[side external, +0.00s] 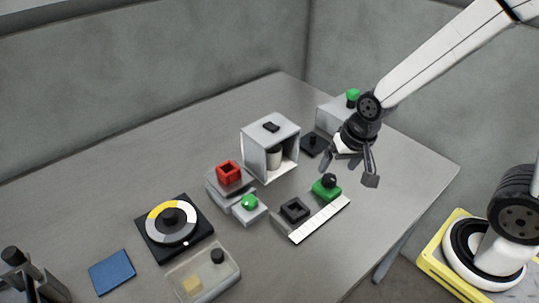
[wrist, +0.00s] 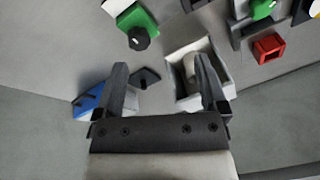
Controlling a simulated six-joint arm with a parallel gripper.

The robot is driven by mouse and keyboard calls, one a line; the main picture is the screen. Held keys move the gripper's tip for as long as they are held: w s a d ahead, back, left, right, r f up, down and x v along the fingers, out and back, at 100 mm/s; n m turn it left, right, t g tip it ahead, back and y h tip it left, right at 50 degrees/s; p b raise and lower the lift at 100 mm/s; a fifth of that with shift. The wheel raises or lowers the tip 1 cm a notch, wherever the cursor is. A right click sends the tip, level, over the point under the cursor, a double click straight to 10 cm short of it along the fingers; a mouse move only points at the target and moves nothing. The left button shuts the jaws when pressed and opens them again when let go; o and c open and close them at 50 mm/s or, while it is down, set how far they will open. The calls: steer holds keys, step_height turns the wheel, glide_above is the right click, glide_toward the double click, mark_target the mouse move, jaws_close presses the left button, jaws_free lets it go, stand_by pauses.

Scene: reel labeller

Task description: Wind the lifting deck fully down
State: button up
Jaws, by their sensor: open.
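A grey stepped platform (side external: 217,190), which looks like the lifting deck, stands left of the white box in the side view. A red hollow block (side external: 229,172) sits on top of it; the block also shows in the wrist view (wrist: 268,47). A round green knob (side external: 249,202) on a small grey base adjoins the platform's front; it shows at the wrist view's top edge (wrist: 262,9). My gripper (side external: 347,172) is open and empty, above the table's right part, apart from the platform. The platform's height setting cannot be told.
An open white box (side external: 254,158) holds a grey cylinder. A black pegged plate (side external: 314,145) and a grey box with a green knob (side external: 353,95) stand near my gripper.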

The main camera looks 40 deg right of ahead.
steer(key=w+a+f+m, duration=0.1)
steer(key=w+a+m, duration=0.45)
steer(key=m, duration=0.55)
steer(key=m+t+y, duration=0.1)
steer(key=m+y, duration=0.1)
steer(key=m, duration=1.2)
glide_toward(249, 199)
steer(key=shift+w+a+f, duration=0.1)
steer(key=shift+a+f, duration=0.05)
steer(key=shift+f, duration=0.3)
steer(key=shift+x, duration=3.85)
jaws_close()
